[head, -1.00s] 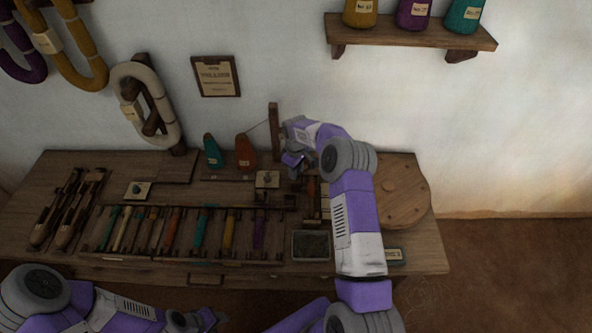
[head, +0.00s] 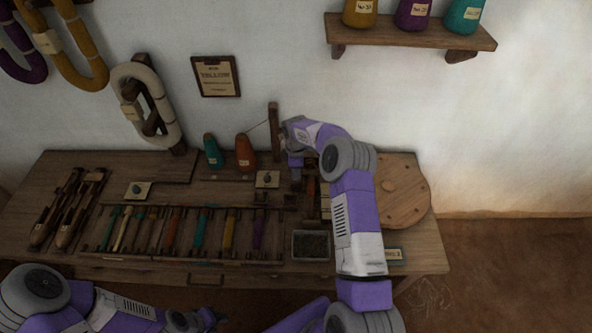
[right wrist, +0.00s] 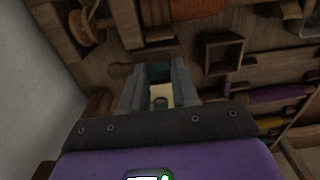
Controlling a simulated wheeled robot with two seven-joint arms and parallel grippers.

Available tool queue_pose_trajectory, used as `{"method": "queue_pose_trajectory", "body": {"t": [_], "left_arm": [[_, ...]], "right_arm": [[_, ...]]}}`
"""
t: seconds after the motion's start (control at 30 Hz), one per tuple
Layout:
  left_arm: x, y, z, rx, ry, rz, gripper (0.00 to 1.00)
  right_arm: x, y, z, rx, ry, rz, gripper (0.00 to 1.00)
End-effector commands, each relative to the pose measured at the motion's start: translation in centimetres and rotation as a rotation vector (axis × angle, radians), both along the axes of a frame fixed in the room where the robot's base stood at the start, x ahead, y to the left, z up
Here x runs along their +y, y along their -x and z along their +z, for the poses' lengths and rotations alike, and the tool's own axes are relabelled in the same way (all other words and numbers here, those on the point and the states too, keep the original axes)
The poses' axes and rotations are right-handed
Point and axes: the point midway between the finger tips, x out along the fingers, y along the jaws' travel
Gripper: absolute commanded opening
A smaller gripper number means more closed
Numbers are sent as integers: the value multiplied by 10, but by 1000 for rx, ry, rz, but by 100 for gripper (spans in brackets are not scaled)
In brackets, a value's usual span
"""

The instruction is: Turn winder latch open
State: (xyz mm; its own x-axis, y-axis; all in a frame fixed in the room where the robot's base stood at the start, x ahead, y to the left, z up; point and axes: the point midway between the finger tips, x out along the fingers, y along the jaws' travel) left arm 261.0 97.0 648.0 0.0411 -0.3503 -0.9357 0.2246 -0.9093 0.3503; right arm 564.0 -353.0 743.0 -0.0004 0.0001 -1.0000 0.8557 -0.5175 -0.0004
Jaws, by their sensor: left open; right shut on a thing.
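My right gripper (head: 296,180) points down at the winder, right of the upright wooden post (head: 275,132). A wooden spool (right wrist: 86,26) sits at the upper left of that view. I cannot tell the latch's angle. My left gripper (head: 207,319) is open and low at the bottom edge of the head view, apart from the table.
The wooden table (head: 60,170) carries a rack of colored bobbins (head: 180,232), shuttles (head: 68,215), a teal cone (head: 212,152) and an orange cone (head: 245,153). A dark tray (head: 311,245) and a round wooden disc (head: 402,192) lie close to my right arm.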

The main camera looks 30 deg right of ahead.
Motion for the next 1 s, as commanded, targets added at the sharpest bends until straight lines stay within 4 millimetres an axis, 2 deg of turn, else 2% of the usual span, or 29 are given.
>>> {"method": "queue_pose_trajectory", "body": {"t": [0.43, 0.47, 0.6, 0.87, 1.0], "left_arm": [[0, 0, 0, 0, 0, 0, 43], [0, 0, 0, 0, 0, 0, 43], [0, 0, 0, 0, 0, 0, 43], [0, 0, 0, 0, 0, 0, 43], [0, 0, 3, 0, 0, 0, 43]], "right_arm": [[0, 0, 0, -1, 1, 11, 0], [0, 0, 0, -1, 1, 11, 33], [0, 0, 0, -1, 1, 10, 54], [0, 0, 0, -1, 1, 9, 55], [0, -1, 11, -3, 1, 9, 55]]}}
